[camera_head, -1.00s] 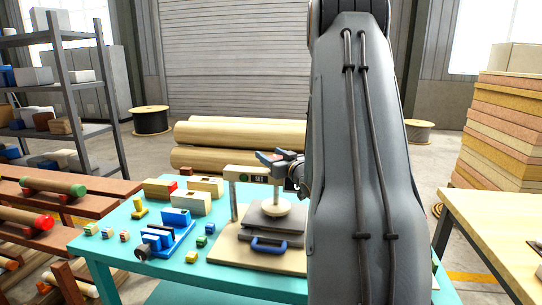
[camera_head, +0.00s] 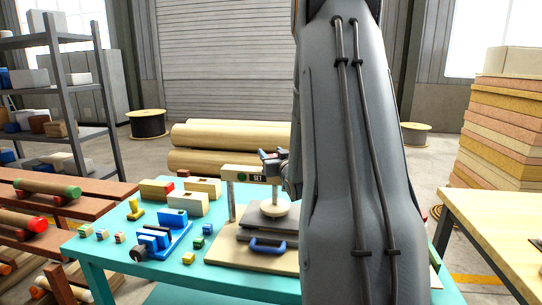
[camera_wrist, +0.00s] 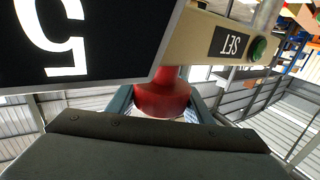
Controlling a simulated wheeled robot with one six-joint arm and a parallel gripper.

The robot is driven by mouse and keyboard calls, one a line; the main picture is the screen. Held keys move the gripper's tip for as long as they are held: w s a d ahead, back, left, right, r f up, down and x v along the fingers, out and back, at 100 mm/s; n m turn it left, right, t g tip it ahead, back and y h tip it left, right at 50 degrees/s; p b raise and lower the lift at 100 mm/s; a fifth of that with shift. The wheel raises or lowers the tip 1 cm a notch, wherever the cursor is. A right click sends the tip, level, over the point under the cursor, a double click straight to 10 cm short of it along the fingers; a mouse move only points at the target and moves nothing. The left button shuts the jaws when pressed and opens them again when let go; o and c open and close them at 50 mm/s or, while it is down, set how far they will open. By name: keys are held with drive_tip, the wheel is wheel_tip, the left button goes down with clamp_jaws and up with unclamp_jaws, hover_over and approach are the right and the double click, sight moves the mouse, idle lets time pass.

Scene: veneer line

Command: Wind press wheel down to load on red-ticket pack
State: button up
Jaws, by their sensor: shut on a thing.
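The press (camera_head: 243,173) stands on the teal table, with a pale cross-beam marked SET, a green button and a round pale pad (camera_head: 275,208) below. The pad is over dark plates (camera_head: 268,222) with a blue handle (camera_head: 267,247). My gripper (camera_head: 270,157) is at the top of the press, partly hidden by my arm. In the wrist view its jaws (camera_wrist: 160,105) are shut on a red knob (camera_wrist: 162,92), apparently the press wheel's. The wheel's rim is not clear.
A black display with a white 5 (camera_wrist: 80,45) is close to my jaws in the wrist view. A blue vise (camera_head: 160,240) and several small blocks lie on the table's left. Pale logs (camera_head: 225,135) are behind. A wooden table (camera_head: 490,225) is at right.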

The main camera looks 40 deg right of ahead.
drive_tip(key=o, duration=1)
drive_tip(key=shift+o, duration=0.2)
drive_tip(key=shift+s, duration=0.1)
drive_tip(key=b+v, duration=0.1)
drive_tip(key=v, duration=0.6)
drive_tip(key=shift+s+b, duration=0.25)
drive_tip(key=shift+b, duration=0.1)
drive_tip(key=shift+a, duration=0.1)
